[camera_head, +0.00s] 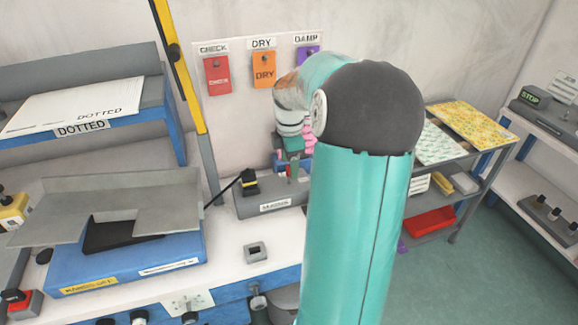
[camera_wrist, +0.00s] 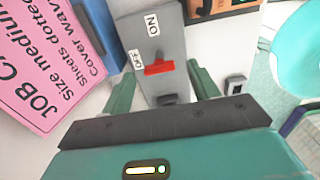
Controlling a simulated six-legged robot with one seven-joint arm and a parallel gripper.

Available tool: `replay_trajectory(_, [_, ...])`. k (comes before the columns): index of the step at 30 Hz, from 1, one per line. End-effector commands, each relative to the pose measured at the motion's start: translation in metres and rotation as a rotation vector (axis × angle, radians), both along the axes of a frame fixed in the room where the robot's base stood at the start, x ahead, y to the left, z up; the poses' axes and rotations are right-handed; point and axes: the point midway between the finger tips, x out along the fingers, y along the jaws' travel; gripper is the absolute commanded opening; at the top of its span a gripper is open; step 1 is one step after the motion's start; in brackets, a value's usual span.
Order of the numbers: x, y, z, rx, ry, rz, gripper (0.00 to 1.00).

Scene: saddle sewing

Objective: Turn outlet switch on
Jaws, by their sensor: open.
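The outlet (camera_wrist: 157,32) is a long grey box with ON and OFF labels in the wrist view. Its red switch (camera_wrist: 159,68) sits beside the OFF label, away from ON. In the head view the outlet (camera_head: 262,204) lies on the white bench with a black plug (camera_head: 249,184) at its left end. My gripper (camera_wrist: 164,88) is open, its green fingers on either side of the outlet's near end around the red switch. Contact cannot be told. In the head view my arm hides the outlet's right end and much of my gripper (camera_head: 294,168).
A pink job card (camera_wrist: 50,65) stands close left of my gripper in the wrist view. A wall board carries CHECK (camera_head: 217,76), DRY (camera_head: 264,70) and DAMP tags. A blue-based press (camera_head: 125,262) is left on the bench; a small grey square piece (camera_head: 256,252) lies in front of the outlet.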

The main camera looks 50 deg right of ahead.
Motion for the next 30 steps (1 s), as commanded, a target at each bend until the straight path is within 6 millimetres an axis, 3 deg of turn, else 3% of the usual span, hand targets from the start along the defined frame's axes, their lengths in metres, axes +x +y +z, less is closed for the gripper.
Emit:
replay_trajectory(6, [0.001, 0.000, -0.018, 0.001, 0.000, 0.001, 0.60])
replay_trajectory(14, [0.001, 0.000, -0.019, 0.000, -0.001, 0.001, 0.60])
replay_trajectory(21, [0.001, 0.000, -0.019, 0.000, -0.001, 0.001, 0.15])
replay_trajectory(30, [0.001, 0.000, -0.019, -0.001, 0.000, -0.023, 0.15])
